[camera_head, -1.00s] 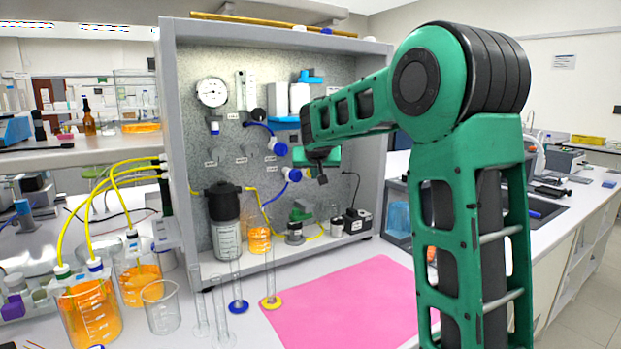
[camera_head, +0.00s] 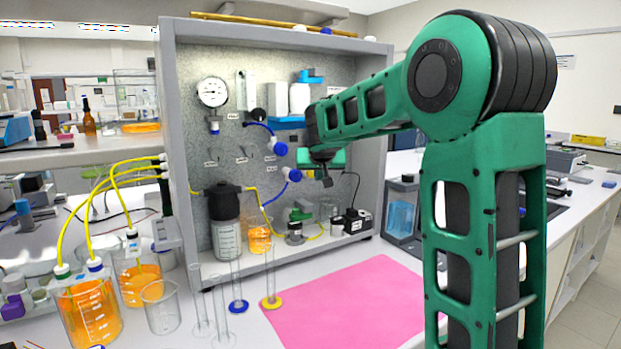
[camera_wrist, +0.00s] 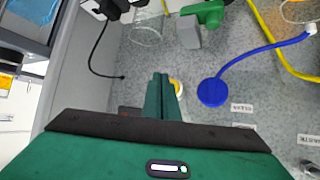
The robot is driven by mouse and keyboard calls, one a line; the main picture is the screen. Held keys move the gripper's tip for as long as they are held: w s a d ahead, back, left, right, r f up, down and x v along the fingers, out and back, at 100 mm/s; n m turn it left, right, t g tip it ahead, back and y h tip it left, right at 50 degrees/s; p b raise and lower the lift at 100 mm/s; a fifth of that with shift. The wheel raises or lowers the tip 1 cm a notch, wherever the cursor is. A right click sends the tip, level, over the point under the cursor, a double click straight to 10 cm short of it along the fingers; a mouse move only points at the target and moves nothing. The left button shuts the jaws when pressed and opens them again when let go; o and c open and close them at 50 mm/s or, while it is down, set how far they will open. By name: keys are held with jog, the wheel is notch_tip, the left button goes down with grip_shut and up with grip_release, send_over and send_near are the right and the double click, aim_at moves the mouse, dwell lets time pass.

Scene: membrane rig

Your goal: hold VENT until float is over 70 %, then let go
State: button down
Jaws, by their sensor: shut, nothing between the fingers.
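My gripper (camera_head: 327,181) is in front of the right part of the rig's speckled panel (camera_head: 215,140). In the wrist view its green fingers (camera_wrist: 163,92) are together and empty, pointing at the panel. A yellow round part (camera_wrist: 177,87) shows partly behind the fingertips; I cannot tell whether they touch it, or whether it is VENT. A vertical clear gauge tube (camera_head: 240,90) stands on the panel beside the round dial (camera_head: 212,92). Its float and scale are too small to read.
A blue round knob with a hose (camera_wrist: 213,92) is right of the fingers in the wrist view. The rig's side wall (camera_wrist: 85,75) and a black cable (camera_wrist: 92,60) are to their left.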

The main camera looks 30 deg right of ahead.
jog(key=shift+s+d, duration=0.1)
jog(key=shift+s, duration=2.2)
jog(key=s+a+f+g+y, duration=0.1)
jog(key=s+f, duration=0.5)
jog(key=s, duration=0.8)
jog(key=s+a+f+g+y, duration=0.2)
jog(key=s+a+f+g, duration=0.2)
jog(key=s, duration=1.1)
jog(key=s+a+f+g+y, duration=0.2)
jog(key=s+f+g, duration=0.2)
jog(key=s+f, duration=0.4)
jog(key=s, duration=0.7)
jog(key=shift+s+a+f+m+g, duration=0.15)
jog(key=shift+s+f+m+g, duration=0.15)
jog(key=shift+m, duration=0.1)
jog(key=shift+w, duration=0.1)
